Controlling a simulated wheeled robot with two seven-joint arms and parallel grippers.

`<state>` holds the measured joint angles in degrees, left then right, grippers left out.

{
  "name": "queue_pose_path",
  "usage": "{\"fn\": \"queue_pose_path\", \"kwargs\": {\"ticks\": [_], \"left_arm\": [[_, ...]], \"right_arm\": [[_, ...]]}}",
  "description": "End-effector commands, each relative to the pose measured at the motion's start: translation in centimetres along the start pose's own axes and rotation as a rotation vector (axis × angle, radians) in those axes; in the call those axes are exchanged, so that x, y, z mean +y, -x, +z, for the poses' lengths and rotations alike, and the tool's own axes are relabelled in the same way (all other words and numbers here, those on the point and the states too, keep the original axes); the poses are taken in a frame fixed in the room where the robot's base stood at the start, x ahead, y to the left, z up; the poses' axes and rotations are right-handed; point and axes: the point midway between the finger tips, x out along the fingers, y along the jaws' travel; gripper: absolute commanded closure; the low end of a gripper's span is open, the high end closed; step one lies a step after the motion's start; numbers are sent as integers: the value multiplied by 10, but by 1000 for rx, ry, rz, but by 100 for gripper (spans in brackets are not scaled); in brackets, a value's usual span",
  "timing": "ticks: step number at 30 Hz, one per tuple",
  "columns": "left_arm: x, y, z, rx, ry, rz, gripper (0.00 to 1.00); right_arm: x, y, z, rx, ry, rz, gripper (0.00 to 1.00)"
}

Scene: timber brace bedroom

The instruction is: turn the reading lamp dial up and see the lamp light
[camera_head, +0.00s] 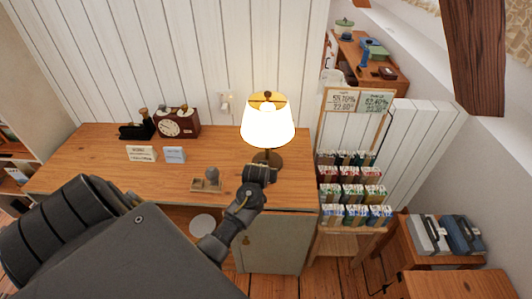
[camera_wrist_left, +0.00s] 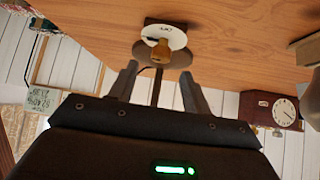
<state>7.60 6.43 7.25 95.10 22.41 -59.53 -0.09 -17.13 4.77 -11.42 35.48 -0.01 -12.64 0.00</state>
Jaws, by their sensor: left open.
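The reading lamp (camera_head: 267,125) stands upright on the wooden desk, and its shade glows bright yellow-white. Its dark round base shows behind my left gripper (camera_head: 258,173). In the left wrist view, which is upside down, the dial (camera_wrist_left: 160,51) is a brass knob over a white disc on a dark block, in front of the lamp base. My left gripper (camera_wrist_left: 160,90) is open, its two fingers spread and empty, pointing toward the dial with a visible gap. In the head view the gripper hides the dial. My right gripper is not in view.
A wooden clock (camera_head: 178,122) and a black item (camera_head: 137,131) stand at the desk's back left, with small cards in front. A small wooden stand (camera_head: 207,181) is left of my gripper. A rack of small packets (camera_head: 352,190) stands right of the desk.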

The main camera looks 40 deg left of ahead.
Motion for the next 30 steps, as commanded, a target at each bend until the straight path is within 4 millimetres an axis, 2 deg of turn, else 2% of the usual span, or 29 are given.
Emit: {"fn": "queue_pose_path", "kwargs": {"ticks": [3, 9, 21, 30], "left_arm": [[0, -20, 0, -1, 0, 0, 52], [0, -41, -1, 0, -1, 0, 52], [0, -47, 0, 1, -1, 0, 52], [0, -47, 0, 0, -1, 0, 91]], "right_arm": [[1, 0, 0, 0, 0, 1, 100], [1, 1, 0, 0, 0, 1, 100], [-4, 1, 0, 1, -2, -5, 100], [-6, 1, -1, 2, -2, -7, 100]]}}
